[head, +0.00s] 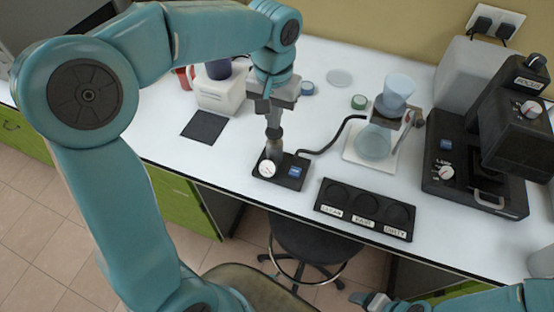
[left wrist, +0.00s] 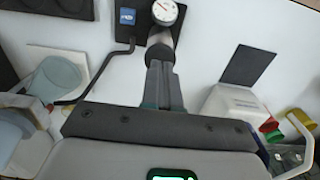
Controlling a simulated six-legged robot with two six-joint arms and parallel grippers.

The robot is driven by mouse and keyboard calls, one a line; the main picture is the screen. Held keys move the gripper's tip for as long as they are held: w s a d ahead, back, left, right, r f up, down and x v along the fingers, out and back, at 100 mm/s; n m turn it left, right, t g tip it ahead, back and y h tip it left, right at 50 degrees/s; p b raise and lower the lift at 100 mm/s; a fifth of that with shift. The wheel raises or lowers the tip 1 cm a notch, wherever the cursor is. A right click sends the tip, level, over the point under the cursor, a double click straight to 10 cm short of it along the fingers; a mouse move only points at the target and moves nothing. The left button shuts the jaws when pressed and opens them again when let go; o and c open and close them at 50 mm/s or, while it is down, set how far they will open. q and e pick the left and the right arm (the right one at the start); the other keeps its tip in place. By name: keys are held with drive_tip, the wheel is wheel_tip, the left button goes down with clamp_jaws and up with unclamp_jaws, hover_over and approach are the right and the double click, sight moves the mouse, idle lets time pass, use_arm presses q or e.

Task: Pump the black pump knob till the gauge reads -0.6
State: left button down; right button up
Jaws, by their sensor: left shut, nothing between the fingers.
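The hand pump stands upright on a small black base (head: 293,178) with a blue label. Its dark knob and grey shaft (head: 275,150) are directly under my left gripper (head: 273,127), which points down with its fingers closed together and nothing between them. In the left wrist view the fingers (left wrist: 160,82) end at the pump top (left wrist: 159,50); whether they touch it I cannot tell. The round white gauge (head: 267,168) is on the base, also in the left wrist view (left wrist: 165,12); its reading is too small to read. My right gripper (head: 372,300) shows partly at the bottom edge, its jaws unclear.
A black hose (head: 335,137) runs from the base to a glass flask (head: 373,143) with a funnel on a white tray. A black three-well tray (head: 364,209) lies near the front edge. A black microscope (head: 480,150) stands right. A black pad (head: 204,126) and white container (head: 220,92) are left.

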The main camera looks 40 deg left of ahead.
use_arm(q)
drive_tip(key=shift+r+p, duration=2.25)
drive_tip(key=shift+r, duration=0.4)
drive_tip(key=shift+f, duration=0.1)
drive_tip(key=shift+s+f, duration=0.1)
drive_tip(key=shift+s, duration=0.05)
